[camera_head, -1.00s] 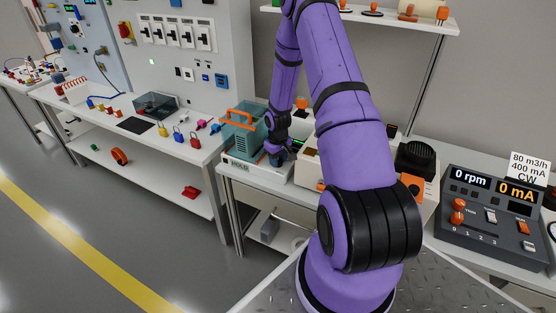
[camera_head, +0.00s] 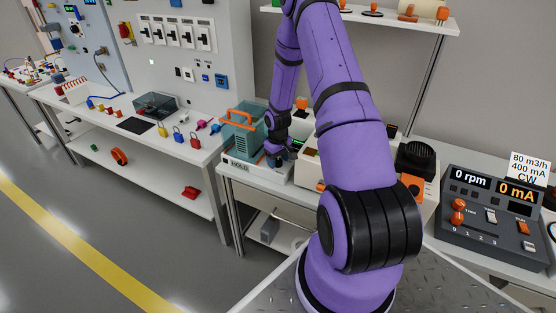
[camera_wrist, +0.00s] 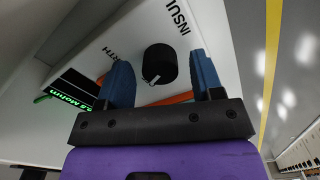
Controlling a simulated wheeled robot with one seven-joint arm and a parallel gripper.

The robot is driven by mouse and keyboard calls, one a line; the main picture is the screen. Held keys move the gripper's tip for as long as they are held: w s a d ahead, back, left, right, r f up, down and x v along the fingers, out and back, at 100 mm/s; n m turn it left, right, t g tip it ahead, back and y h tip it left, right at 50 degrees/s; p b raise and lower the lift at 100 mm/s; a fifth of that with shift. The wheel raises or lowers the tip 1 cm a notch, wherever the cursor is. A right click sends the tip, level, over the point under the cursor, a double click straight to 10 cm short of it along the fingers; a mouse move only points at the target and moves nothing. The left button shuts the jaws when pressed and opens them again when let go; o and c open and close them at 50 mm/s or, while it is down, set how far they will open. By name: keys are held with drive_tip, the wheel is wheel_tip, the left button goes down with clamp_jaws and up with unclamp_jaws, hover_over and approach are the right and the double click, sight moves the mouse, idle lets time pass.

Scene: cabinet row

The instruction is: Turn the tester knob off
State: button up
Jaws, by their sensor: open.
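The tester (camera_wrist: 207,35) is a white box with a black round knob (camera_wrist: 160,63), printed words beginning "INSUL" and ending "RTH", and a green lit display (camera_wrist: 70,100) reading in Mohm. A small white mark shows at the knob's lower edge in the wrist view. My gripper (camera_wrist: 160,76) is open, its two blue fingers on either side of the knob in the picture, with gaps visible. I cannot tell how deep the fingertips reach. In the head view my gripper (camera_head: 274,158) is over the tester (camera_head: 243,169) on the bench; the knob is hidden there.
A teal case with an orange handle (camera_head: 240,133) stands close left of my gripper. A dark control box (camera_head: 492,215) with two displays stands at the right. A shelf (camera_head: 400,18) hangs above. The floor at left is clear.

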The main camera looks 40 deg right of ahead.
sight(278, 160)
wheel_tip(278, 160, up, 11)
drive_tip(key=shift+f, duration=0.2)
idle(0.5)
wheel_tip(278, 160, down, 11)
drive_tip(key=m, duration=1.2)
